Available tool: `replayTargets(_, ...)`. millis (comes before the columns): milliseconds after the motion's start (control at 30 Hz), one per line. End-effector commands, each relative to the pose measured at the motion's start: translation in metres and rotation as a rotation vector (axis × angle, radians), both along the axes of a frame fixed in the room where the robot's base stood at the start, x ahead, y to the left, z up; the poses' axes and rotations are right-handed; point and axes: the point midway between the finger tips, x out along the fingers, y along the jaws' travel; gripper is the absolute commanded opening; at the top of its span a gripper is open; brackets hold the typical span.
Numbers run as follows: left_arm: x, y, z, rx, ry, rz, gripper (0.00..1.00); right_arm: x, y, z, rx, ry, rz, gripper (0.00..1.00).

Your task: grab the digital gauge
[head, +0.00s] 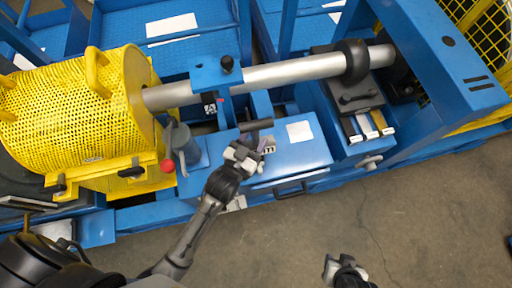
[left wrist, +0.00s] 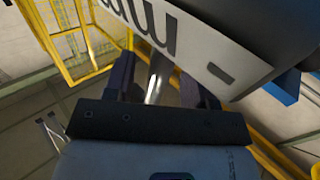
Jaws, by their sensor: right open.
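The digital gauge (head: 268,146) is a small device beside my left gripper, over the blue box in the head view. In the left wrist view a large dark body with a white, marked face (left wrist: 150,22), which looks like the gauge, fills the top, close to the fingertips. My left gripper (head: 247,152) is at the gauge. Its two dark fingers (left wrist: 160,82) stand apart, with a silver rod visible between them. The tips meet the dark body's edge, so I cannot tell whether they grip it. My right gripper (head: 345,268) is open and empty above the floor, bottom right.
A blue box (head: 300,155) with a front handle lies beneath my left gripper. A silver shaft (head: 290,73) runs above it. A yellow mesh guard (head: 75,100) and a red-knobbed lever (head: 178,150) stand left. The concrete floor (head: 410,210) around my right gripper is clear.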

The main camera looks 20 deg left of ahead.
Motion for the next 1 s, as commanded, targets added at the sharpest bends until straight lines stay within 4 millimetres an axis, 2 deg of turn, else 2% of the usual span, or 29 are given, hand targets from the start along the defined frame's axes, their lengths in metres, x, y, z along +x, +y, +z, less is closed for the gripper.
replayTargets(67,-0.0001,0.0000,0.0000,0.000,0.000,0.000,0.42,0.0000,-0.0004,-0.0001,-0.001,0.000,0.001,0.43)
replayTargets(500,-0.0003,0.0001,0.0001,0.000,0.000,0.000,0.00,-0.0002,-0.0029,-0.0004,-0.010,0.001,0.007,0.43)
replayTargets(1000,-0.0003,0.0001,0.0001,0.000,0.000,0.000,0.00,-0.0002,-0.0007,-0.0003,-0.003,0.001,0.002,0.43)
